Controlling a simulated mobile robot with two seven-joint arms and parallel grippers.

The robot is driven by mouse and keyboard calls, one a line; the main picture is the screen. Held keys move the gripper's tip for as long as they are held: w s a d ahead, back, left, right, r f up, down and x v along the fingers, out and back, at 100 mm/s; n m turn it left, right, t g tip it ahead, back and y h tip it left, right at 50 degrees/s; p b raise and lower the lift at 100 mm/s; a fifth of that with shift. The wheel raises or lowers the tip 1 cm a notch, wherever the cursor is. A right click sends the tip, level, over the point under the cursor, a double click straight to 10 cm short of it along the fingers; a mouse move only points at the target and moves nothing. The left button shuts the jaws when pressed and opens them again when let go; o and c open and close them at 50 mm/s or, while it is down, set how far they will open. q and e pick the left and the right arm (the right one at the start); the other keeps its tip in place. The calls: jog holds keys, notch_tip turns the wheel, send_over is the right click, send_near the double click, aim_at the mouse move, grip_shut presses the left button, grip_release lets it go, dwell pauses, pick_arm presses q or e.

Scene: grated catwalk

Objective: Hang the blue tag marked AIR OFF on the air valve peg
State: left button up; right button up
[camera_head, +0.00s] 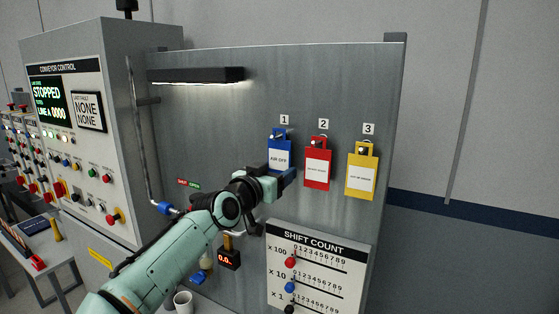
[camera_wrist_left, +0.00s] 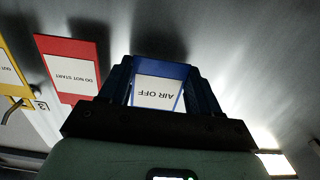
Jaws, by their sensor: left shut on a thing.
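The blue tag (camera_head: 280,142), marked AIR OFF, is upright in front of the grey panel under the number 1. My left gripper (camera_head: 284,176) is shut on its lower part. In the left wrist view the tag (camera_wrist_left: 160,72) sits between the two dark fingers, its lettering upside down. A hook (camera_head: 281,133) shows at its top; I cannot tell whether the tag still rests on it. The air pipe (camera_head: 139,130) runs down the panel's left side to a blue valve part (camera_head: 165,208) near a red and green label (camera_head: 188,183). I cannot make out the air valve peg. My right gripper is not in view.
A red tag (camera_head: 317,173) and a yellow tag (camera_head: 361,180) hang beside the blue one. The shift count board (camera_head: 318,268) is below them. A lamp (camera_head: 195,75) juts out above, and the control cabinet (camera_head: 85,150) stands at left. A cup (camera_head: 183,302) is low down.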

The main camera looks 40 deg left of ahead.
pick_arm(q)
jog(key=shift+s+f, duration=0.1)
jog(key=shift+s, duration=0.3)
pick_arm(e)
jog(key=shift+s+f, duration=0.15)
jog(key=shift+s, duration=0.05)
pick_arm(q)
jog(key=shift+s+d, duration=0.1)
jog(key=shift+s, duration=0.4)
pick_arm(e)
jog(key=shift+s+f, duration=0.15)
pick_arm(q)
jog(key=shift+s, duration=0.15)
jog(key=shift+s+d+r+b, duration=0.1)
jog(key=shift+s+r+b, duration=0.4)
jog(key=shift+s, duration=0.35)
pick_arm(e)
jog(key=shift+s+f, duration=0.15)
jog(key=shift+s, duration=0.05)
pick_arm(q)
jog(key=shift+s, duration=0.2)
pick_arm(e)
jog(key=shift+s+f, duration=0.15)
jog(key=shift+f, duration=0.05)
